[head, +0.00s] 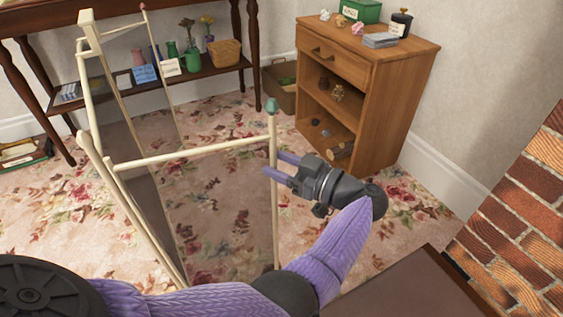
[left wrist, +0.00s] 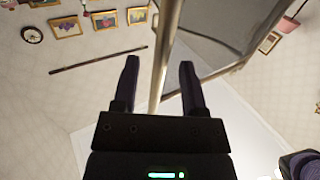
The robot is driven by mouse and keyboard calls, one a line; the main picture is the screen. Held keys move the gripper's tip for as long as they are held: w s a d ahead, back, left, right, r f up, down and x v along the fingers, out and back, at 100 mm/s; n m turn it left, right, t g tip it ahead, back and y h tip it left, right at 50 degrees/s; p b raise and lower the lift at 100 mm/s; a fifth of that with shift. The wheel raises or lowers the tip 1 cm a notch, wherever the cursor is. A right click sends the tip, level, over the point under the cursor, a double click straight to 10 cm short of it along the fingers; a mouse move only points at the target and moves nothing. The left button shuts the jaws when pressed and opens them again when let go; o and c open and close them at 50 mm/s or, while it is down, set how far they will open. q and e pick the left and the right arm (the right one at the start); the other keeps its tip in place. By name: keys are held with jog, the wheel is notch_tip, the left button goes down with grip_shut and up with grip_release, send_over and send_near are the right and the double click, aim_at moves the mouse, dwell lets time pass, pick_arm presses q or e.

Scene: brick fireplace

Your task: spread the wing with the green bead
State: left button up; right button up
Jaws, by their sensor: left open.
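The folding screen has a pale cream frame with see-through grey panels and stands on the carpet. The wing with the green bead (head: 271,104) swings out to the right at the near side, its free post (head: 274,137) topped by that bead. The other wing, with a pink bead (head: 143,7), stands at the far side. My left gripper (head: 271,163) is open at the free post, below the bead. In the left wrist view the post (left wrist: 161,50) runs between the two open fingers (left wrist: 159,75); I cannot tell whether they touch it. My right gripper is out of view.
A wooden cabinet (head: 350,90) with shelves stands just beyond the gripper. A dark table (head: 215,75) with vases and a basket is behind the screen. A brick wall (head: 525,215) and a brown surface (head: 415,290) are at the right. Patterned carpet (head: 225,225) lies open around the screen.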

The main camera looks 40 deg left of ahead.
pick_arm(q)
grip_shut()
jog(key=shift+f, duration=0.1)
dwell(1.2)
